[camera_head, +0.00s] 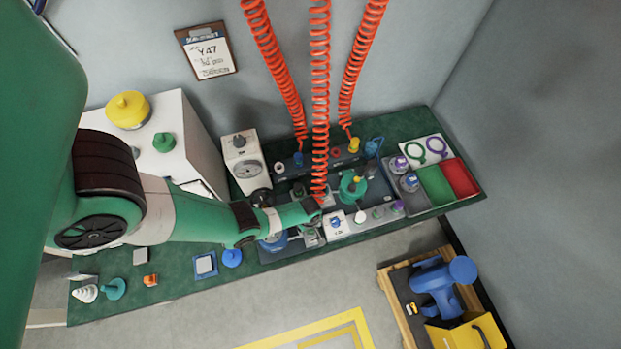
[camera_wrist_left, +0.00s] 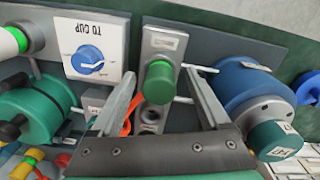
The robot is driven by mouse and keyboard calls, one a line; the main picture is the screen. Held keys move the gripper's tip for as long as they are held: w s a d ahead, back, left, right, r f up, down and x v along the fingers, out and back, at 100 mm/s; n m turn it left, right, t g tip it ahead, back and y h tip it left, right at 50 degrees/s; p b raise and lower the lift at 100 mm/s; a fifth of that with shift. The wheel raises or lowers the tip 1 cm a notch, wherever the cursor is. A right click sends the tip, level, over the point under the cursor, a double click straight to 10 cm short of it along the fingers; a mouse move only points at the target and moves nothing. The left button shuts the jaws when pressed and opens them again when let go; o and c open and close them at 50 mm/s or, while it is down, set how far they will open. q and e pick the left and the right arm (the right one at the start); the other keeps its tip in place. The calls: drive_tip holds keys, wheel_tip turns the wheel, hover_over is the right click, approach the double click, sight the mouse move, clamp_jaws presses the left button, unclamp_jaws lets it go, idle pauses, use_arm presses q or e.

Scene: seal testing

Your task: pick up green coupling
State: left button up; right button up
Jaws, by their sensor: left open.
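The green coupling (camera_wrist_left: 159,82) is a short, rounded green cylinder standing on a narrow grey metal plate (camera_wrist_left: 165,43) in the left wrist view. My left gripper (camera_wrist_left: 163,74) is open, with one grey finger on each side of the coupling and a visible gap to both. I cannot tell how far above the coupling the fingertips are. In the head view my left arm reaches in from the left, and its gripper (camera_head: 314,229) is over the front of the bench. There the arm and gripper largely hide the coupling. My right gripper is not in view.
A white "TO CUP" panel with a blue knob (camera_wrist_left: 87,58) lies left of the coupling. A blue round body (camera_wrist_left: 240,85) stands close on the right. An orange hose (camera_wrist_left: 127,119) shows beside the left finger. Red coiled hoses (camera_head: 320,80) hang over the bench.

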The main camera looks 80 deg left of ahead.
use_arm(q)
drive_tip(key=shift+r, duration=0.1)
clamp_jaws()
drive_tip(key=shift+r, duration=0.15)
